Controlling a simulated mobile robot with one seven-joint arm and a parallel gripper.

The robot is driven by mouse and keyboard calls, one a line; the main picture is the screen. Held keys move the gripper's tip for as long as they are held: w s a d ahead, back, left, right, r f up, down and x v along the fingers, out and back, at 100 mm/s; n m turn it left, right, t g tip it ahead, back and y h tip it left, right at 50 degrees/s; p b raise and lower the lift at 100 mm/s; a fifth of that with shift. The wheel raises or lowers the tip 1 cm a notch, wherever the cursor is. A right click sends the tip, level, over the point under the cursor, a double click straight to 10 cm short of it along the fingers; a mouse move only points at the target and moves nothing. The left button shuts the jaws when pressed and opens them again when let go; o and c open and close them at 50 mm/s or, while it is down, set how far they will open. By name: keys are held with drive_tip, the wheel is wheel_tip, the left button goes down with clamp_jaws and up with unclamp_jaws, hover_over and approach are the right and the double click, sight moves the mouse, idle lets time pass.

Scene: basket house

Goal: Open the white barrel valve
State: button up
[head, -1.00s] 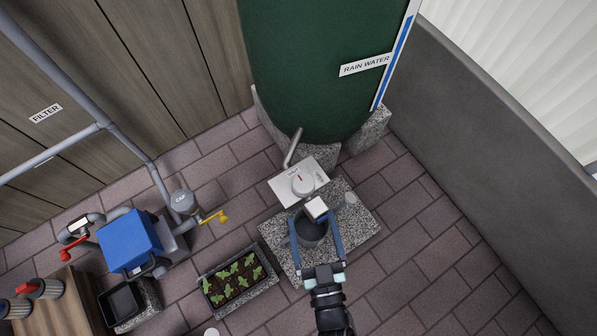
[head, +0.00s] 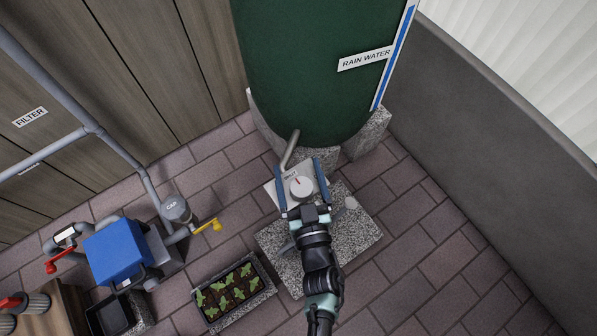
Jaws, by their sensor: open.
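The white barrel valve is a round white knob (head: 302,187) with a red mark, on a pale plate (head: 284,172) in front of the green rain barrel (head: 310,70). A grey spout pipe (head: 290,150) rises behind the plate towards the barrel. My gripper (head: 302,172) is open, with one blue finger on each side of the knob. I cannot tell whether the fingers touch it. My wrist hides most of the dark watering can on the stone slab (head: 350,240) below.
A planter with seedlings (head: 232,290) and a blue pump box (head: 115,250) with red and yellow handles stand to the left. A grey wall (head: 480,120) bounds the right side. Paving (head: 430,250) right of the slab is clear.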

drive_tip(key=c, duration=1.4)
drive_tip(key=shift+o, duration=0.2)
